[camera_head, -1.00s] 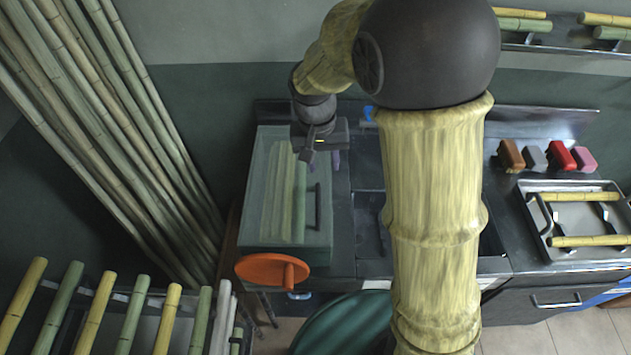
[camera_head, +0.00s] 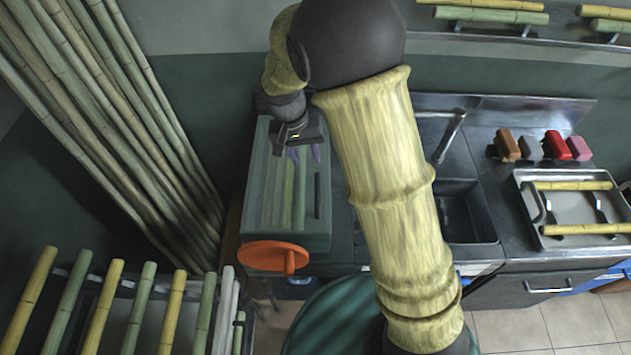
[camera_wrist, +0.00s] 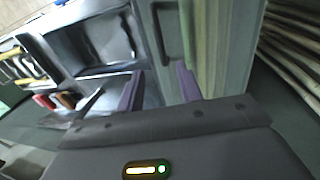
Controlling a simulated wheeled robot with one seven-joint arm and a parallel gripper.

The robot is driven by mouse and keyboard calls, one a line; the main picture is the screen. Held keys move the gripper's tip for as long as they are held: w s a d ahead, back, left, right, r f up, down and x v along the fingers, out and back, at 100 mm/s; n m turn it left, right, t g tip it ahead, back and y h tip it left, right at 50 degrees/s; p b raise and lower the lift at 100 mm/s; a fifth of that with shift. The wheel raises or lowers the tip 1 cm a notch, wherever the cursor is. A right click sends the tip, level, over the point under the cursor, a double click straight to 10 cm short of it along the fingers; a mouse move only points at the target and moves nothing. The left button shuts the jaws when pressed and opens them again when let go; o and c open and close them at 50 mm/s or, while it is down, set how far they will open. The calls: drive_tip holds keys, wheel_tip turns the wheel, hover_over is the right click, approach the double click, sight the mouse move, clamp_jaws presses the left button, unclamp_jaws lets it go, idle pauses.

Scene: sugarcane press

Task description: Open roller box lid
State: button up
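The roller box lid (camera_head: 262,190) is a greenish see-through panel on top of the roller box, lying flat and closed; pale strips show through it. Its dark bar handle (camera_head: 317,196) runs along the right side of the lid, and it also shows in the wrist view (camera_wrist: 161,35). My gripper (camera_head: 305,154) is above the far part of the lid, just beyond the handle's far end, with its purple fingers apart and nothing between them. The fingers also show in the wrist view (camera_wrist: 159,88). I cannot tell how high they are above the lid.
An orange crank wheel (camera_head: 272,256) is at the box's front. A sink (camera_head: 466,212) with a faucet (camera_head: 447,140) lies right of it. A metal tray (camera_head: 522,205) with cane pieces is farther right. Tall canes (camera_head: 125,140) lean at left; shorter canes (camera_head: 102,305) stand in front.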

sight(317, 188)
drive_tip(key=d+f+p, duration=0.1)
drive_tip(key=f, duration=0.7)
drive_tip(key=d+f+p, duration=0.1)
drive_tip(key=f, duration=0.3)
drive_tip(key=shift+d+f+p, duration=0.25)
drive_tip(key=shift+d+p, duration=0.1)
drive_tip(key=shift+s, duration=0.1)
drive_tip(key=shift+a, duration=0.1)
clamp_jaws()
